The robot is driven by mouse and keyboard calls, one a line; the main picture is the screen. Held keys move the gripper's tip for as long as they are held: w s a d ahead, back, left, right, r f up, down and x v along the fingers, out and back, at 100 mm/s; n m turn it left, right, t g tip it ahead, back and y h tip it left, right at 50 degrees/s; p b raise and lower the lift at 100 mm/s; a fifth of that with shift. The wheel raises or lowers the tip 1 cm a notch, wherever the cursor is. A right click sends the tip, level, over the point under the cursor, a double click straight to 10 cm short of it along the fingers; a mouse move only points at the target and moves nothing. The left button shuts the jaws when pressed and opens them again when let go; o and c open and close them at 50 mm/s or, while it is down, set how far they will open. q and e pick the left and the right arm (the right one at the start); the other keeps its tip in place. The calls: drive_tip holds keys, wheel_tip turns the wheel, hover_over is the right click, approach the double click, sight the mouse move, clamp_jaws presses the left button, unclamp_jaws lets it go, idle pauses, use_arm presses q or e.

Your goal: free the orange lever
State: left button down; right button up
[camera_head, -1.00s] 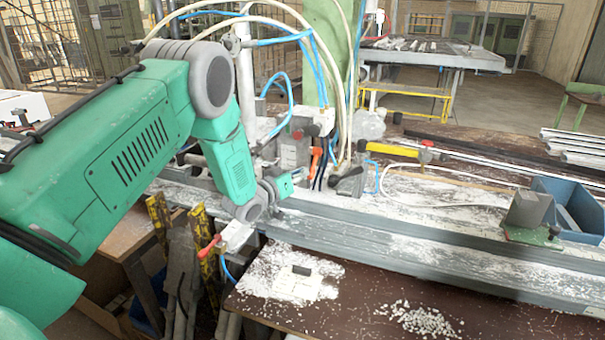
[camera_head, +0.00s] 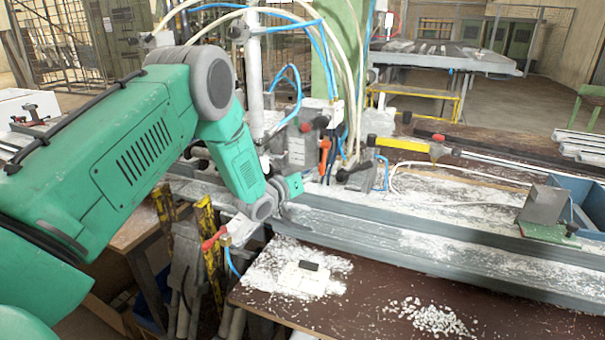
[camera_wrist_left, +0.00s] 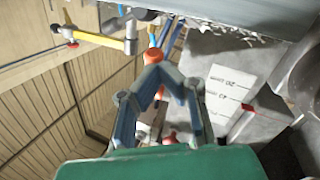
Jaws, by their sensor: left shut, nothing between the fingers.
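The orange lever (camera_head: 324,152) stands roughly upright on the clamp bench, beside the grey clamp block (camera_head: 299,150). In the wrist view an orange part (camera_wrist_left: 153,56) shows just beyond my fingertips, and more orange shows between the fingers. My left gripper (camera_wrist_left: 155,76) is shut and empty, its fingers meeting in a point in front of the orange part. I cannot tell whether they touch it. In the head view the gripper is left of and below the lever, its fingers mostly hidden by the wrist. My right gripper is not in view.
Blue and white hoses hang close around the clamp. A yellow-handled bar clamp (camera_head: 402,145) lies behind. Dusty grey profiles (camera_head: 420,241) run right towards a blue bin (camera_head: 590,205). The brown board (camera_head: 375,300) in front holds a pale block and chips.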

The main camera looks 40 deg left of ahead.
use_arm(q)
drive_tip(key=s, duration=0.7)
drive_tip(key=s+a, duration=0.1)
drive_tip(key=s, duration=0.3)
drive_tip(key=shift+s+a+r, duration=0.1)
drive_tip(key=shift+s, duration=0.15)
